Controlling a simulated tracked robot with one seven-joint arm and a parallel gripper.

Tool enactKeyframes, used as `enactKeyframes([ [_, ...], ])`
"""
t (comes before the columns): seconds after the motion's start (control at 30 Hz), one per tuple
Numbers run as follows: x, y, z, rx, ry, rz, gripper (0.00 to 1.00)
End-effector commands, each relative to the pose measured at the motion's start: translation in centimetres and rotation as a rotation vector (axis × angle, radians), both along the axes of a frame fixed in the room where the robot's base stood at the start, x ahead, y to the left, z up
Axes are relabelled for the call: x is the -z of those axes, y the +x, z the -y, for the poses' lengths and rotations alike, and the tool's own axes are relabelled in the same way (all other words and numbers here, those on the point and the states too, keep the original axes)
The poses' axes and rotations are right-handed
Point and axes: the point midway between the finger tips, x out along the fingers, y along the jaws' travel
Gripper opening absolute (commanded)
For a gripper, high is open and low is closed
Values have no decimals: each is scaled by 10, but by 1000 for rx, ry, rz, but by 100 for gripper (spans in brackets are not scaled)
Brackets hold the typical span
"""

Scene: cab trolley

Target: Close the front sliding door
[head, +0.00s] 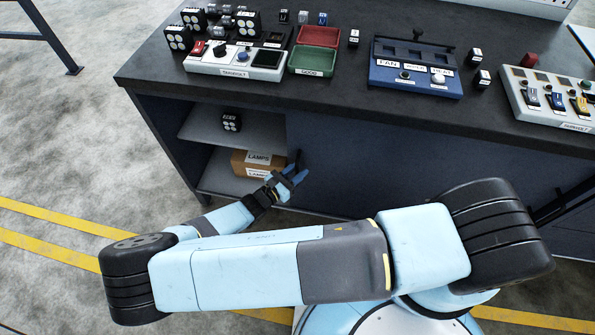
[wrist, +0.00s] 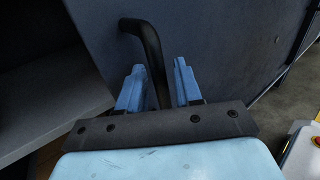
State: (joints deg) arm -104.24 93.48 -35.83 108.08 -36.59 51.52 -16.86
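The front sliding door (head: 375,165) is the dark blue panel on the front of the trolley. It stands partly open: the left bay is exposed and the panel covers the bay to its right. Its black bar handle (wrist: 148,42) is near the panel's left edge. My gripper (head: 297,174) is at the handle, low at the door's left edge. In the wrist view its two blue fingers (wrist: 159,90) are apart, one each side of the handle's lower part, with narrow gaps showing. Whether either finger touches the handle is unclear.
The open left bay has grey shelves (head: 205,168), a dark lamp block (head: 231,122) and a cardboard lamps box (head: 245,166). The dark worktop (head: 330,88) above carries switch panels, trays and small blocks. Grey floor with yellow lines (head: 45,215) is clear at the left.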

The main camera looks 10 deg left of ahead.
Motion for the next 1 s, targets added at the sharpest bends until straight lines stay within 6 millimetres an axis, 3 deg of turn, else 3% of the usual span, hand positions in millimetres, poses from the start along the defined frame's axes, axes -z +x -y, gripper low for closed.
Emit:
enactKeyframes([
  [0.1, 0, 0, 0, 0, 0, 0, 35],
  [0.47, 0, 0, 0, 0, 0, 0, 0],
  [1.0, 0, 0, -4, 1, 1, 0, 0],
])
